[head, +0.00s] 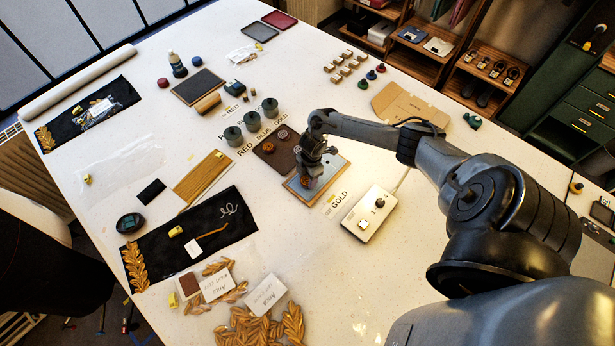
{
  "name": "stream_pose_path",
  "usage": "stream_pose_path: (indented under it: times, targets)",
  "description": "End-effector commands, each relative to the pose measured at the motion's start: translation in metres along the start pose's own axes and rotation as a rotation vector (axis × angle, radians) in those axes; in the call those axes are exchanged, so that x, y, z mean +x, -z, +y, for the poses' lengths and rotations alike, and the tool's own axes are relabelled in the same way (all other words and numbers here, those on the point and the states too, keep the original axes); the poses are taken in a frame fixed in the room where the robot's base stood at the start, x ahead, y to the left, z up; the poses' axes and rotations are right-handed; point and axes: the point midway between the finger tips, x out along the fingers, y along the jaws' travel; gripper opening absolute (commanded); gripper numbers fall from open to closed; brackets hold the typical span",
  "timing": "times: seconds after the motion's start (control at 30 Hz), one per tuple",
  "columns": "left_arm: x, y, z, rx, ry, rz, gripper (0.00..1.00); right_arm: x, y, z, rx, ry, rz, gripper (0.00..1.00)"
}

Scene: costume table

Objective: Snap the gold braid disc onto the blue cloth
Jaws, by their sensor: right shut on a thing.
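My right gripper (307,176) reaches in from the right and points down over a blue-grey cloth panel (331,167) with a wooden border. It is shut on a small brownish-gold disc (306,183), which I take to be the gold braid disc. The fingers and wrist partly hide the disc, and I cannot tell whether it touches the cloth. Two more discs, one copper-brown (268,147) and one greyish (282,134), lie on a dark brown tray (265,158) just behind and left. My left gripper is not in view.
A white control box (370,214) with a black knob stands right of the panel, near a GOLD label (340,199). Black cloth with gold leaf braid (190,236) lies front left. Table between is partly clear.

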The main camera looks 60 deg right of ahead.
Motion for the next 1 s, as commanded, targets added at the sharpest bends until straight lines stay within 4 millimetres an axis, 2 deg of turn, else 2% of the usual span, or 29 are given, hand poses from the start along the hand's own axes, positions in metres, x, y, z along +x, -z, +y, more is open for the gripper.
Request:
stream_pose_path:
  times: [0.47, 0.5, 0.6, 0.67, 0.87, 0.97, 1.0]
  targets:
    - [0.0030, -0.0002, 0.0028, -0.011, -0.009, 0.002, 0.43, 0.0042, -0.0004, 0.0000, 0.000, 0.000, 0.000, 0.26]
    - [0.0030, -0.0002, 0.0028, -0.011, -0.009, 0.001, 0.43, 0.0042, -0.0005, 0.0000, 0.000, 0.000, 0.000, 0.59]
    - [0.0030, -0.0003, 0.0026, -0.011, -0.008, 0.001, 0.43, 0.0042, -0.0005, 0.0000, 0.000, 0.000, 0.000, 0.74]
    - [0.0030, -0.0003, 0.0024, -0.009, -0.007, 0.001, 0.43, 0.0042, -0.0004, 0.0000, 0.000, 0.000, 0.000, 0.83]
    - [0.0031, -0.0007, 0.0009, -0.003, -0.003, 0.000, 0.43, 0.0041, -0.0004, 0.0000, 0.000, 0.000, 0.000, 0.83]
    - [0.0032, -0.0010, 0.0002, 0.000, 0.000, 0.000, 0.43, 0.0041, -0.0005, -0.0001, 0.000, 0.000, 0.000, 0.98]
    - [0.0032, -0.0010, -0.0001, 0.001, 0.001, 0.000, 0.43, 0.0041, -0.0005, -0.0001, 0.000, 0.000, 0.000, 1.00]
